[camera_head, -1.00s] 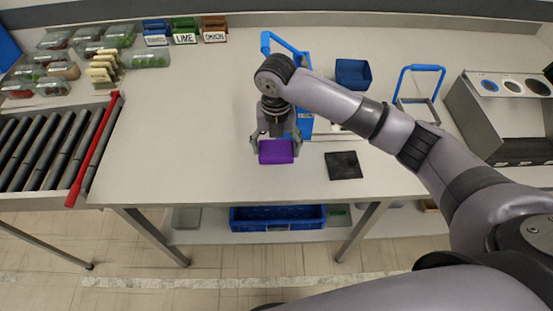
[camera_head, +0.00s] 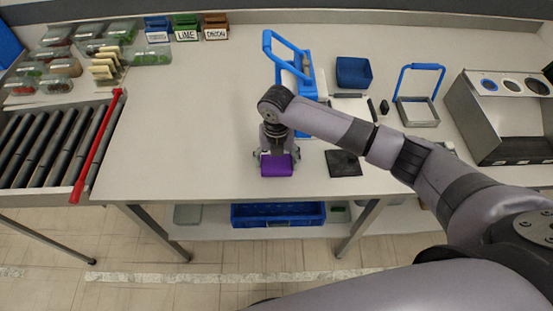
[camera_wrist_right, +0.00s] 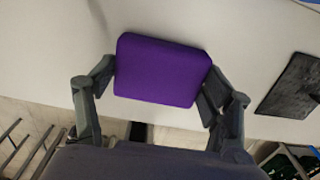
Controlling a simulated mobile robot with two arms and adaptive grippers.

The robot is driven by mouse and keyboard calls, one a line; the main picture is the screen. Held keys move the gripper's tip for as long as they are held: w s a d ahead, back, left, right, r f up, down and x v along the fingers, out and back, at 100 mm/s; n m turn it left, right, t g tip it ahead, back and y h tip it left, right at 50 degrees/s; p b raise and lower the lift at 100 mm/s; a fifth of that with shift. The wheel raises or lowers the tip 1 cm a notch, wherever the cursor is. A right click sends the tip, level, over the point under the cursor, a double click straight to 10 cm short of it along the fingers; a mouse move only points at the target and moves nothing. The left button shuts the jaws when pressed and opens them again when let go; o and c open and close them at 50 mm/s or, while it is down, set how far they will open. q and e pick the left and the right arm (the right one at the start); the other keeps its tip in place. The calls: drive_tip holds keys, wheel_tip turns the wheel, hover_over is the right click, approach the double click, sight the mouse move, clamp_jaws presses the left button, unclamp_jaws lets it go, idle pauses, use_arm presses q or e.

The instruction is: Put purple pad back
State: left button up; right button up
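The purple pad (camera_head: 277,169) is a small rounded block near the table's front edge, left of a flat black pad (camera_head: 343,163). My right gripper (camera_head: 277,160) comes down over it, with one finger at each side. In the right wrist view the purple pad (camera_wrist_right: 162,70) sits between the two fingers (camera_wrist_right: 158,85), which touch its left and right edges. I cannot tell whether its underside touches the table. The black pad (camera_wrist_right: 292,88) also shows there at the right, apart from the gripper. My left gripper is not in view.
A blue-handled stand (camera_head: 304,72) is just behind my right gripper. A blue bin (camera_head: 353,72), a blue-handled frame (camera_head: 418,112) and a grey metal station (camera_head: 485,125) stand to the right. A roller conveyor (camera_head: 50,150) with a red bar is at left. The middle-left table is clear.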

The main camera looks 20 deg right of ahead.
sight(276, 162)
drive_tip(key=o, duration=0.5)
drive_tip(key=shift+c, duration=0.2)
drive_tip(key=shift+r, duration=0.2)
wheel_tip(276, 162, up, 12)
drive_tip(key=b, duration=0.2)
